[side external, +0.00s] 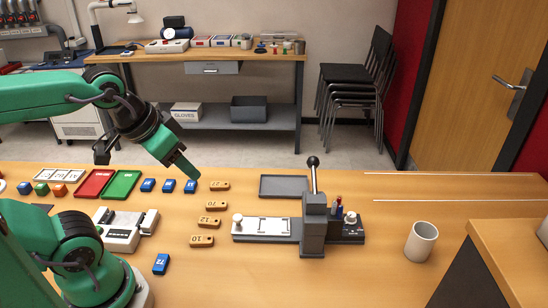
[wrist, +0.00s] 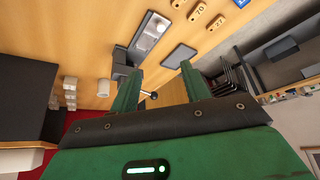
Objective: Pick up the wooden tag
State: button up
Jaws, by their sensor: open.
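Several wooden tags with dark numbers lie in a column on the table in the side view. The farthest tag (side external: 220,186) is followed by a second (side external: 217,205), a third (side external: 209,221) and the nearest (side external: 202,240). Some tags show at the top of the wrist view, such as one marked 70 (wrist: 197,11) and one beside it (wrist: 217,22). My gripper (side external: 194,174) is up and left of the farthest tag in the side view, apart from it. In the wrist view my gripper (wrist: 158,82) has its two fingers spread with nothing between them.
A grey press with a lever (side external: 314,225) and a dark tray (side external: 284,187) stand right of the tags. Blue blocks (side external: 169,186), a green tray (side external: 122,184) and a red tray (side external: 94,184) lie left. A white mug (side external: 421,242) stands at the right.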

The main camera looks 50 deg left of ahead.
jog(key=shift+w, duration=0.1)
dwell(0.3)
jog(key=n+g, duration=0.6)
jog(key=n, duration=2.2)
send_over(214, 204)
notch_tip(214, 204, down, 17)
jog(key=shift+r, duration=0.1)
jog(key=shift+f, duration=1.25)
jog(key=shift+f, duration=0.1)
